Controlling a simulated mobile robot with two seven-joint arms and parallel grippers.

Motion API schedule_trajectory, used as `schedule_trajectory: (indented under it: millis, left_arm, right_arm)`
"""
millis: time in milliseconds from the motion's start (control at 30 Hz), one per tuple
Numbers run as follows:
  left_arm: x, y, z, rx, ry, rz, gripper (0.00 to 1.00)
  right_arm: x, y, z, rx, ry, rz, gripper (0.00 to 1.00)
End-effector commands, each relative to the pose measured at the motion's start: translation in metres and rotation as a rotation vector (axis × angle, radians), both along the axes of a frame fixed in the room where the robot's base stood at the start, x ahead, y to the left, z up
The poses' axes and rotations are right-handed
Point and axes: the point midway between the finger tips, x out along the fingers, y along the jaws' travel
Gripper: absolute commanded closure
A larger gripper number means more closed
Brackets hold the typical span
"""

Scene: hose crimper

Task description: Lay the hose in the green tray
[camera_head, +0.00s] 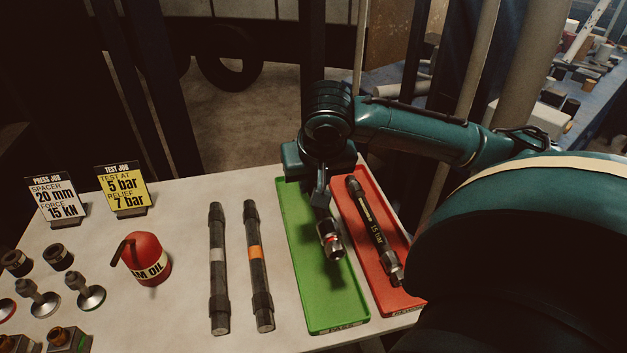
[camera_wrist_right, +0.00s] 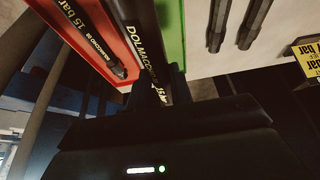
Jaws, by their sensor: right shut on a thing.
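My right gripper (camera_head: 320,200) is shut on a black hose with a metal end fitting (camera_head: 331,240). In the head view the hose is partly hidden by the gripper, and its fitting shows over the right side of the green tray (camera_head: 298,270). I cannot tell exactly how high it is. No other hose shows in the green tray. My left gripper is not in view.
The red tray (camera_head: 346,205) stands right beside the green one and holds a hose marked 15 bar (camera_head: 373,230). Two dark hoses (camera_head: 218,270) (camera_head: 259,268) lie left of the green tray. A red oil can (camera_head: 148,258), two job cards (camera_head: 122,190) and several fittings stand further left.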

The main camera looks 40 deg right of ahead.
Motion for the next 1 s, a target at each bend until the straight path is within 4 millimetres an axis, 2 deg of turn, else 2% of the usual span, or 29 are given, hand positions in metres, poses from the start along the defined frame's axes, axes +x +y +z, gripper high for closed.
schedule_trajectory:
  millis: [33,333,600,833,867,1000]
  left_arm:
    - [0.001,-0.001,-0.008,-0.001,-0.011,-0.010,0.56]
    - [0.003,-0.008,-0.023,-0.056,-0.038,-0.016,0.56]
    - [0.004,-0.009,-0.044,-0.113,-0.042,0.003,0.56]
    - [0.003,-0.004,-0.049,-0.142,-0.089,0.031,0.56]
    - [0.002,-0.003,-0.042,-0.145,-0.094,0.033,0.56]
    - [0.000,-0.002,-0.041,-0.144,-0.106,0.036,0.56]
  right_arm:
    - [0.001,0.000,-0.010,-0.001,-0.004,0.000,1.00]
    - [0.000,0.000,-0.039,-0.002,-0.003,0.001,1.00]
    - [0.000,0.000,-0.065,-0.002,-0.005,0.001,1.00]
    - [0.000,0.000,-0.087,-0.001,-0.004,0.001,1.00]
    - [0.000,0.000,-0.087,-0.002,-0.001,0.001,1.00]
    - [0.000,0.000,-0.100,-0.002,0.000,0.001,1.00]
